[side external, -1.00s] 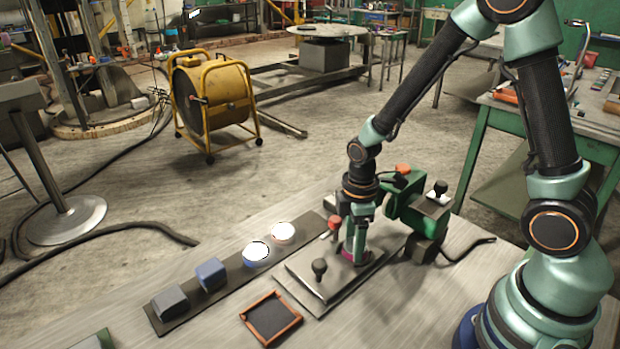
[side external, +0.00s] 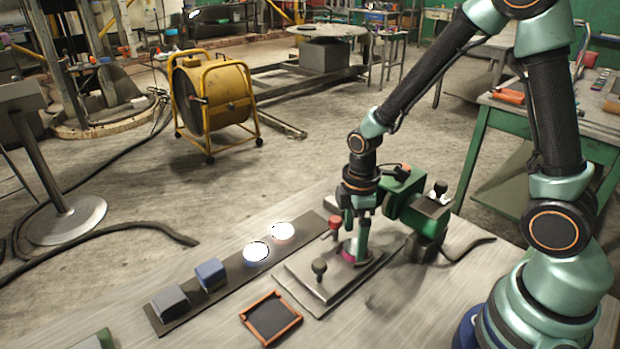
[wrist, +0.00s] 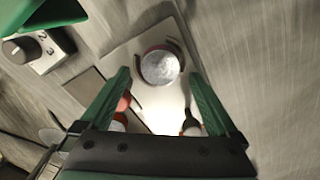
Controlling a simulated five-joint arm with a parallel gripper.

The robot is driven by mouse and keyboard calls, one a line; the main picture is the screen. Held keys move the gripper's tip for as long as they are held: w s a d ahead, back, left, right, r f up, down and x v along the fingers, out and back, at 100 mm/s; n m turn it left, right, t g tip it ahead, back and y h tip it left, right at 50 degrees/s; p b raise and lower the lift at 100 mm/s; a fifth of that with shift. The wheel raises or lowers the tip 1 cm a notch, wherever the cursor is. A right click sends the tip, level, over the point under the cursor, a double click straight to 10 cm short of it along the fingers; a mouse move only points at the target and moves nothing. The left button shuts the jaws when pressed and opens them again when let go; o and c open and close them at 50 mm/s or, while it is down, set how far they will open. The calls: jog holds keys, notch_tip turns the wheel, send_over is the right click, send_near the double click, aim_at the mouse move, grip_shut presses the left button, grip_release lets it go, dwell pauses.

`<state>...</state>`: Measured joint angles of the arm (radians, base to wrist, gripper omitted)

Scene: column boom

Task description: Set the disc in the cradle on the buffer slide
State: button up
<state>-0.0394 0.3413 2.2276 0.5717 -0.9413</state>
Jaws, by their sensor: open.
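The disc (wrist: 160,67) shows in the wrist view as a round, silvery top face inside a dark red curved rim, which appears to be the cradle (wrist: 177,45). In the side view the disc's magenta edge (side external: 347,257) shows low on the metal slide plate (side external: 300,286), partly hidden by a finger. My gripper (wrist: 160,76) is open, its two green fingers apart on either side of the disc in the picture. It also shows in the side view (side external: 352,240), just above the disc. I cannot tell how fully the disc is seated.
A green machine (side external: 405,195) is close behind my gripper. A strip with a grey block (side external: 170,303), a blue block (side external: 210,273) and two bright discs (side external: 256,251) lies left. An orange-framed tray (side external: 271,318) is in front.

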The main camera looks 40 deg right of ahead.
notch_tip(320, 180, up, 10)
notch_tip(320, 180, up, 11)
jog(key=m+t, duration=0.6)
jog(key=m, duration=0.5)
send_over(353, 246)
jog(key=s+d, duration=0.1)
jog(key=s, duration=0.4)
jog(key=shift+w+d+f, duration=0.1)
jog(key=shift+d+f, duration=0.1)
jog(key=shift+c, duration=0.3)
